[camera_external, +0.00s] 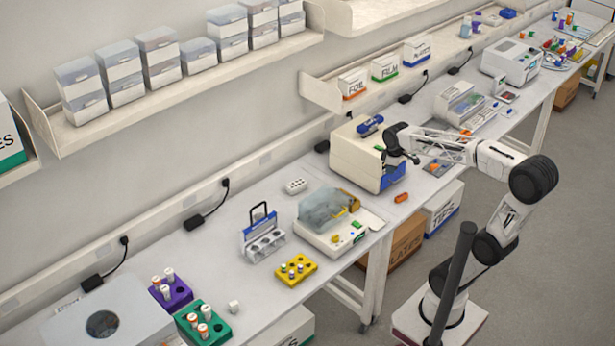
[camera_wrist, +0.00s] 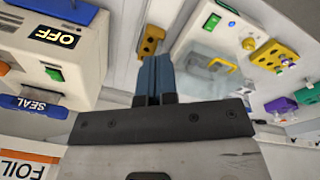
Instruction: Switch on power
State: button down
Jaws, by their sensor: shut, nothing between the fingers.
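A cream machine (camera_external: 352,150) stands on the bench beside my gripper. In the wrist view the same machine (camera_wrist: 88,82) fills the upper left, with a black display reading OFF (camera_wrist: 58,37), a green switch (camera_wrist: 54,74) below it, and an orange part (camera_wrist: 3,68) at the edge. A blue part marked SEAL (camera_wrist: 34,106) lies along it. My gripper (camera_external: 414,160) is in front of the machine. In the wrist view its blue fingers (camera_wrist: 153,70) are together and empty, apart from the switch, which lies to their left.
A clear-lidded device (camera_external: 330,215) with a green switch (camera_wrist: 212,22) stands nearby. A yellow rack (camera_external: 297,270) and a tube holder (camera_external: 263,240) are farther left. A FOIL box (camera_external: 352,84) is on the shelf.

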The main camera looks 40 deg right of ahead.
jog(key=w+d+r+n+g, duration=0.1)
jog(key=w+d+r+n, duration=0.45)
jog(key=w+d, duration=0.4)
notch_tip(320, 180, up, 3)
jog(key=n+g, duration=0.2)
jog(key=n, duration=0.4)
send_over(379, 147)
jog(key=shift+w+d+f, duration=0.1)
jog(key=shift+w+d, duration=0.05)
jog(key=shift+w, duration=0.2)
jog(key=shift+f, duration=0.15)
jog(key=f, duration=0.4)
jog(key=s+f, duration=0.1)
jog(key=f, duration=0.8)
jog(key=shift+s+f, duration=0.3)
jog(key=shift+s, duration=0.05)
jog(key=shift+f, duration=0.2)
jog(key=shift+w+r, duration=0.1)
jog(key=shift+w, duration=0.05)
jog(key=shift+w+r, duration=0.25)
jog(key=shift+w, duration=0.25)
